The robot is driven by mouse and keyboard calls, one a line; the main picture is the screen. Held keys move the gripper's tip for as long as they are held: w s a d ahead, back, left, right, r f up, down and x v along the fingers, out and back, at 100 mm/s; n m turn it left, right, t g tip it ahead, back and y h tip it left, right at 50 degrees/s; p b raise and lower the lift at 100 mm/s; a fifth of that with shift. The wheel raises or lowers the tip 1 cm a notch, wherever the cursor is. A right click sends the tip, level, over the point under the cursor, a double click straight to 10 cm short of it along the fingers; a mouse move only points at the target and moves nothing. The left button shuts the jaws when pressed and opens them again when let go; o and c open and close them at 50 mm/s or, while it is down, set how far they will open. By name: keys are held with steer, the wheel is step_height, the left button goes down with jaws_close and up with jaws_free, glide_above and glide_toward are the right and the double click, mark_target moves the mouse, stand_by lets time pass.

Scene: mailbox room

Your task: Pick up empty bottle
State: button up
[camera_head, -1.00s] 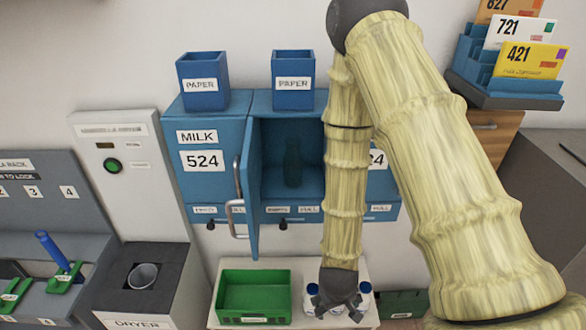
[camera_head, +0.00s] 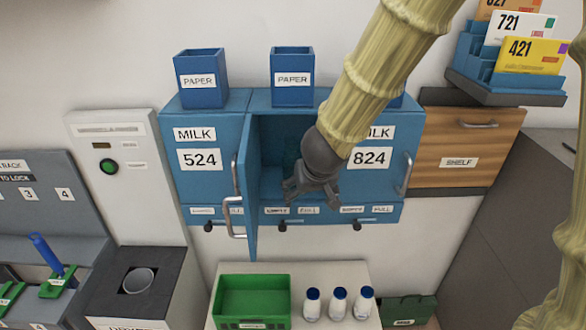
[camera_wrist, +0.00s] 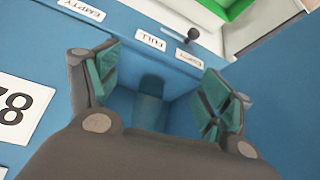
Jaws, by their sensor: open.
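In the wrist view the bottle (camera_wrist: 150,100) is a dim teal shape inside the compartment, seen between my two fingers. My gripper (camera_head: 313,196) is open and empty in front of the compartment's lower front edge. Its teal-padded fingers (camera_wrist: 160,72) are spread wide in the wrist view. I cannot tell how far the bottle is from the fingers.
The compartment's blue door (camera_head: 247,180) stands swung open left of my gripper, its handle sticking out. Below, a green crate (camera_head: 252,313) and several white bottles with blue caps (camera_head: 339,303) stand on a pale table. Blue paper boxes (camera_head: 292,95) sit on the cabinet.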

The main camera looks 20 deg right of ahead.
mark_target(295, 158)
steer(key=w+p, duration=0.1)
steer(key=w, duration=0.3)
steer(key=w+r+p, duration=0.1)
steer(key=w, duration=0.3)
steer(key=w+r+p, duration=0.1)
steer(key=w, duration=0.3)
steer(key=shift+d+r, duration=0.1)
steer(key=shift+d, duration=0.1)
steer(key=b+x, duration=0.2)
steer(key=x, duration=0.3)
steer(key=shift+w, duration=0.3)
steer(key=c, duration=1.3)
